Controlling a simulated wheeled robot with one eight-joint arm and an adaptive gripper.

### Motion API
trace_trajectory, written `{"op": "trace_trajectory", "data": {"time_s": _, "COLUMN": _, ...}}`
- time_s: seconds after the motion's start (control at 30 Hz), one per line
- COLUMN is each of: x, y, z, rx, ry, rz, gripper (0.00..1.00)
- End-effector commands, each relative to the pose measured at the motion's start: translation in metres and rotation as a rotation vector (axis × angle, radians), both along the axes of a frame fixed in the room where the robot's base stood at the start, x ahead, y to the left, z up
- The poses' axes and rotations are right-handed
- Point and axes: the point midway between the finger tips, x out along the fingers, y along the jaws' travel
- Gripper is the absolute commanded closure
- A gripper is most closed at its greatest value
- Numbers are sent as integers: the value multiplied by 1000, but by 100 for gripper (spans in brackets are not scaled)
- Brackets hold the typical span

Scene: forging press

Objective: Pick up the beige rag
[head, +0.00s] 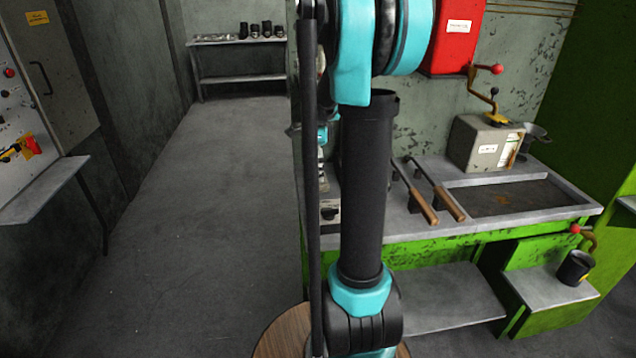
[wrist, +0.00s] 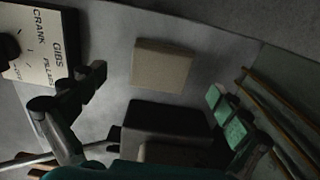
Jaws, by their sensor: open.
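The beige rag (wrist: 163,63) appears as a flat, folded rectangle on the grey bench top, in the upper middle of the wrist view. My gripper (wrist: 157,95) is open, with a dark finger at left and a finger with greenish pads at right. The rag lies beyond the fingertips, between their lines, and nothing shows between the fingers touching it. In the head view my arm hides the rag, and the gripper cannot be made out clearly.
A dark block (wrist: 165,117) sits nearer, between the fingers. In the head view, wood-handled tools (head: 424,203) and a grey box (head: 482,145) stand on the green bench (head: 450,230).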

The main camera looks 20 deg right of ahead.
Motion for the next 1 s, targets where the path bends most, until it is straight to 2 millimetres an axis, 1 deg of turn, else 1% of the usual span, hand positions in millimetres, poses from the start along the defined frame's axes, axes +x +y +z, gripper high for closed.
{"op": "trace_trajectory", "data": {"time_s": 0.03, "x": 3, "y": -1, "z": -9, "rx": 0, "ry": 0, "rz": 0, "gripper": 0}}
{"op": "trace_trajectory", "data": {"time_s": 0.2, "x": 3, "y": -2, "z": -30, "rx": 0, "ry": 0, "rz": 0, "gripper": 0}}
{"op": "trace_trajectory", "data": {"time_s": 0.33, "x": 3, "y": -2, "z": -36, "rx": 0, "ry": 0, "rz": 0, "gripper": 0}}
{"op": "trace_trajectory", "data": {"time_s": 0.53, "x": 3, "y": -2, "z": -36, "rx": 0, "ry": 0, "rz": 0, "gripper": 0}}
{"op": "trace_trajectory", "data": {"time_s": 1.0, "x": 3, "y": -2, "z": -35, "rx": 0, "ry": 0, "rz": 0, "gripper": 58}}
